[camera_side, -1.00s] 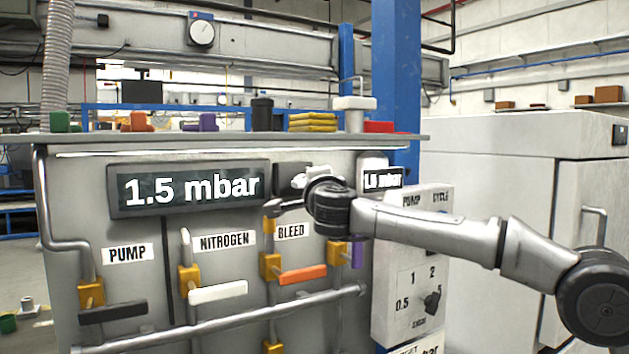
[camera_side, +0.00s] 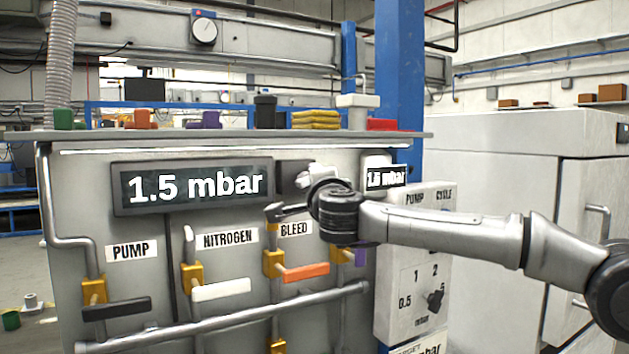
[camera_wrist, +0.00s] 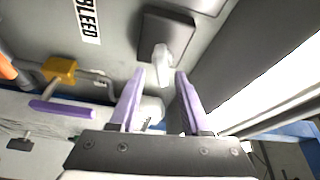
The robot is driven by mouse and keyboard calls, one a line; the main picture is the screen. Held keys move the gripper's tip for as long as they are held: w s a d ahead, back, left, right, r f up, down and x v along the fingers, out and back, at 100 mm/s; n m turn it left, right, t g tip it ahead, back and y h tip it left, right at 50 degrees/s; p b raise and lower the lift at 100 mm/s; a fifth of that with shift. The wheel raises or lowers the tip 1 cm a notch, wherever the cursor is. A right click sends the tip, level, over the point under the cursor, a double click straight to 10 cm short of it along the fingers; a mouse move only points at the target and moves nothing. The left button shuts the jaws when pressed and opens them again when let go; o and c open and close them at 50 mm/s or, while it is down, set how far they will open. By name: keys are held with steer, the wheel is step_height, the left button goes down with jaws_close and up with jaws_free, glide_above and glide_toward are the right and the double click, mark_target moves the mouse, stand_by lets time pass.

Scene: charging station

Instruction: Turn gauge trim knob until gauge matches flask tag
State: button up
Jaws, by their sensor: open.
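The gauge display (camera_side: 194,185) reads 1.5 mbar on the grey panel. Right of it is a dark square plate with the pale trim knob (camera_side: 303,181). The wrist view shows this knob (camera_wrist: 161,62) pointing out from its plate (camera_wrist: 178,35). My gripper (camera_wrist: 155,75) is open, its two fingers pointing toward the knob. The knob shows between and just beyond the fingertips, and contact cannot be told. In the side view, my dark wrist covers the area below the knob. The white flask (camera_side: 376,160) carries a tag (camera_side: 387,178); its last digit is hard to read.
Valves labelled PUMP, NITROGEN and BLEED have black (camera_side: 115,310), white (camera_side: 221,290) and orange (camera_side: 306,272) handles; a purple handle (camera_side: 360,257) is behind my wrist. A selector box (camera_side: 405,270) with a dark knob (camera_side: 434,301) stands to the right. A pipe (camera_side: 230,322) crosses below.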

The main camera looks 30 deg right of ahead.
steer(key=v, duration=1.1)
steer(key=shift+f, duration=0.2)
steer(key=shift+a, duration=0.1)
steer(key=s+d+r+n+y, duration=0.1)
steer(key=d+n+y, duration=0.3)
steer(key=n+y, duration=0.3)
steer(key=shift+t, duration=0.4)
steer(key=w, duration=1.3)
steer(key=shift+d, duration=0.15)
jaws_close()
